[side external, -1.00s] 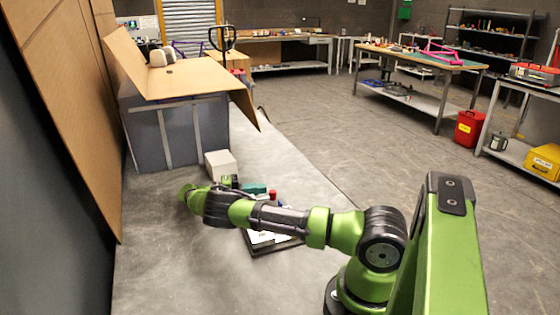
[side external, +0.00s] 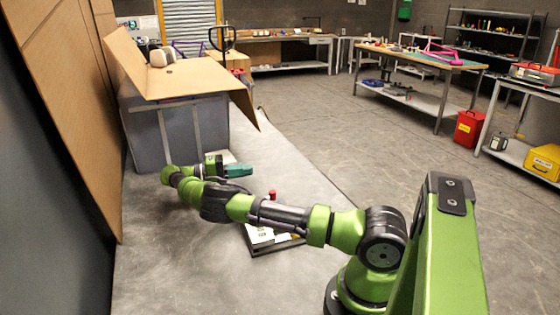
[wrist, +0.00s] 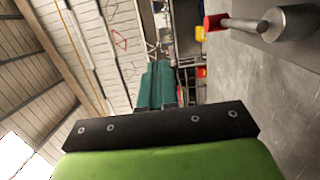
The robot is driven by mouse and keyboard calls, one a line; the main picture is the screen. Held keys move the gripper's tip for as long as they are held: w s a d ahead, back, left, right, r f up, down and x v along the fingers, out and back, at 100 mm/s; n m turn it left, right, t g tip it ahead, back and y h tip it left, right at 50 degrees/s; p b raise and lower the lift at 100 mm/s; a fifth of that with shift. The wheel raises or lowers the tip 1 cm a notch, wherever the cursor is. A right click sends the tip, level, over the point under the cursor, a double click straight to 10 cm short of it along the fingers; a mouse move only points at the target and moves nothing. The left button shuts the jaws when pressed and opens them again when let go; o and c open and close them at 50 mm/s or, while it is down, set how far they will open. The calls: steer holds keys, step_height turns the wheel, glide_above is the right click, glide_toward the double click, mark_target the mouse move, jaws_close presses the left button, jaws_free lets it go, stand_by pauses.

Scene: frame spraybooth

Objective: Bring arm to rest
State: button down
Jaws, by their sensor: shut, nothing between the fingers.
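My arm reaches left over the grey bench top (side external: 165,270), bent at the wrist. My gripper (side external: 246,170) has teal fingers and points right, above the bench and in front of the grey booth. In the wrist view the teal fingers (wrist: 155,85) lie together. They are shut and nothing shows between them.
A dark-edged tray (side external: 262,250) with white sheets lies under my forearm, partly hidden. A small red-topped item (side external: 272,195) stands behind the forearm. The grey booth (side external: 150,135) with tan panels (side external: 185,78) stands behind the gripper. Bare bench lies at front left.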

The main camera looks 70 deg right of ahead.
steer(key=s+r+n+t+y, duration=0.2)
steer(key=s+r+t+y, duration=0.4)
steer(key=s, duration=0.1)
steer(key=s+a+r+n+t+y, duration=0.1)
steer(key=s+a+r+t+y, duration=0.1)
steer(key=a+t, duration=0.3)
steer(key=s+a+r+n+t+y, duration=0.2)
steer(key=s+a+r+t, duration=0.1)
steer(key=a, duration=0.9)
steer(key=s+a+r+n+t+y, duration=0.2)
steer(key=s+a+t, duration=0.3)
steer(key=a+t, duration=0.3)
steer(key=shift+a+r, duration=0.6)
steer(key=shift+a, duration=0.1)
